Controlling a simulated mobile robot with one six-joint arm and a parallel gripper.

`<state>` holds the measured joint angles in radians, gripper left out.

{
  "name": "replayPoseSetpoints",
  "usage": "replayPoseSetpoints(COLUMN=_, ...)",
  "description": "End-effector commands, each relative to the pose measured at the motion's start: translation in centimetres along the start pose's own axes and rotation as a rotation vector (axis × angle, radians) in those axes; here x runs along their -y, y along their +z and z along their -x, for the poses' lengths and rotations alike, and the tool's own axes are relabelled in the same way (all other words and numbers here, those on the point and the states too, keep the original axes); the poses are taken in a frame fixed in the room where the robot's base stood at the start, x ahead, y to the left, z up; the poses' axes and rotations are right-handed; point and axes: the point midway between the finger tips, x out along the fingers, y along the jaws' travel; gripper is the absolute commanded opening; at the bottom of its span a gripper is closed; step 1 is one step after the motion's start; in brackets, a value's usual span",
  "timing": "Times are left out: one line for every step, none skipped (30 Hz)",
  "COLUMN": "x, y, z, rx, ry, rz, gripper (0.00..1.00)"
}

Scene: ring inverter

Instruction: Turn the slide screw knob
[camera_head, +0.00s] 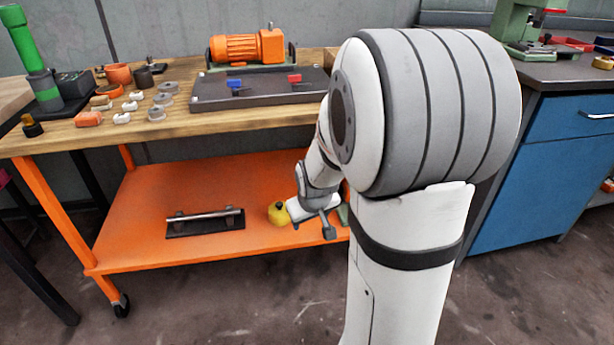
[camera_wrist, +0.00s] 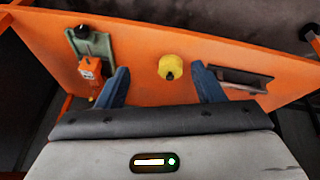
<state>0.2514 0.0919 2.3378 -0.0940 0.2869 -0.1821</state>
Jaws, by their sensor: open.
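A green device (camera_wrist: 97,47) with an orange block (camera_wrist: 90,70) lies on the orange shelf at the left of the wrist view. A round black knob (camera_wrist: 82,31) sits at its far end; it looks like the slide screw knob. In the head view only a bit of the green device (camera_head: 343,214) shows behind my arm. My gripper (camera_wrist: 160,67) is open and empty above the shelf, its blue fingers spread. The knob is beyond and left of the left finger, apart from it. A yellow round object (camera_wrist: 171,67) appears between the fingertips, not gripped.
The orange shelf (camera_head: 150,245) also holds a metal rod on a dark base (camera_head: 205,221), right of the yellow object in the wrist view. The wooden tabletop (camera_head: 70,135) is above the shelf, carrying an orange motor (camera_head: 240,47) and small parts. A blue cabinet (camera_head: 540,165) stands right.

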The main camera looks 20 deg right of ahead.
Motion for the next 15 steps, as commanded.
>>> replayPoseSetpoints(x=-1.8, y=-1.4, z=-1.8, rx=-0.033, ry=0.016, rz=0.000, gripper=0.62)
replayPoseSetpoints(x=-2.7, y=-2.2, z=-2.8, rx=-0.062, ry=0.027, rz=0.003, gripper=0.62)
replayPoseSetpoints(x=-4.0, y=-3.1, z=-4.3, rx=-0.098, ry=0.042, rz=0.008, gripper=0.62)
replayPoseSetpoints(x=-5.1, y=-3.7, z=-5.3, rx=-0.124, ry=0.056, rz=0.005, gripper=0.62)
replayPoseSetpoints(x=-6.3, y=-4.0, z=-6.4, rx=-0.135, ry=0.077, rz=-0.010, gripper=0.62)
replayPoseSetpoints(x=-6.8, y=-5.0, z=-7.8, rx=-0.193, ry=0.057, rz=0.020, gripper=0.62)
replayPoseSetpoints(x=-7.5, y=-5.5, z=-8.8, rx=-0.223, ry=0.056, rz=0.030, gripper=0.62)
replayPoseSetpoints(x=-8.4, y=-5.9, z=-9.8, rx=-0.253, ry=0.063, rz=0.037, gripper=0.62)
replayPoseSetpoints(x=-9.6, y=-6.2, z=-11.2, rx=-0.290, ry=0.074, rz=0.042, gripper=0.62)
replayPoseSetpoints(x=-10.5, y=-6.4, z=-12.2, rx=-0.320, ry=0.082, rz=0.047, gripper=0.62)
replayPoseSetpoints(x=-11.3, y=-6.5, z=-13.2, rx=-0.348, ry=0.089, rz=0.052, gripper=0.62)
replayPoseSetpoints(x=-12.4, y=-6.6, z=-14.4, rx=-0.387, ry=0.097, rz=0.056, gripper=0.62)
replayPoseSetpoints(x=-13.2, y=-6.5, z=-15.4, rx=-0.416, ry=0.102, rz=0.059, gripper=0.62)
replayPoseSetpoints(x=-13.9, y=-6.4, z=-16.3, rx=-0.446, ry=0.108, rz=0.061, gripper=0.62)
replayPoseSetpoints(x=-14.8, y=-6.1, z=-17.4, rx=-0.485, ry=0.114, rz=0.065, gripper=0.62)
